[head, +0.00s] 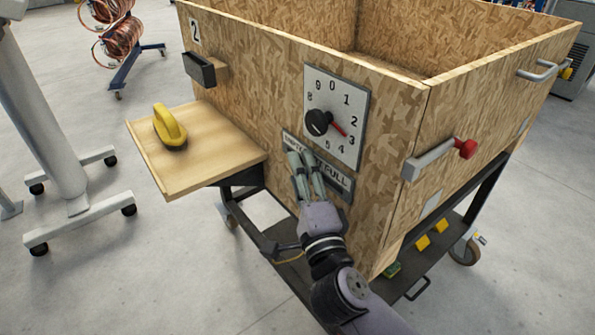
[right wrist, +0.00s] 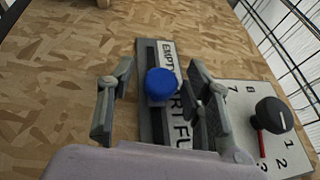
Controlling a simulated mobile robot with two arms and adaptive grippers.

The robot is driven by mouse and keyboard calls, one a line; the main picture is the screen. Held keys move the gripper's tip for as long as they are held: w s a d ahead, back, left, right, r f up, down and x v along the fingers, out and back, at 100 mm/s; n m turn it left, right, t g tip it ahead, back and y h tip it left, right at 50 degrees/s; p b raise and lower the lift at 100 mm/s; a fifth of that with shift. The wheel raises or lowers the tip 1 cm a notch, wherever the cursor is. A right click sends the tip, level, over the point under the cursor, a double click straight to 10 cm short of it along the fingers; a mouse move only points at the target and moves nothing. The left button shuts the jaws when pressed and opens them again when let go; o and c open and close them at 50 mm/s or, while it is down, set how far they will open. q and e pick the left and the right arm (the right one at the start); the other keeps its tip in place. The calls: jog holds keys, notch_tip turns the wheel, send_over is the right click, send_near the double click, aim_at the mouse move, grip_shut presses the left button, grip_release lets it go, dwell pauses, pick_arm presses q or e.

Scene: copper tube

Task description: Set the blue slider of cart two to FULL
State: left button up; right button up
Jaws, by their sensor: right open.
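Cart two (head: 240,70) is a chipboard box with a "2" sign (head: 194,30). A slider plate (head: 338,180) is low on its front face, with FULL at its right end. The blue slider knob (right wrist: 160,85) shows in the right wrist view, between EMPTY and FULL, partly covering the label near PART. My right gripper (head: 303,160) is open in front of the plate, its fingers on either side of the knob with visible gaps. It hides the knob in the head view. My left gripper is not in view.
A numbered dial (head: 336,115) with a black knob and red pointer is just above the plate. A side shelf (head: 200,160) holds a yellow-handled tool (head: 168,127). A grey lever with a red knob (head: 466,149) sticks out on the right face. Open floor lies in front.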

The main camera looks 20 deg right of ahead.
jog(key=shift+c, duration=0.5)
grip_shut()
dwell(0.3)
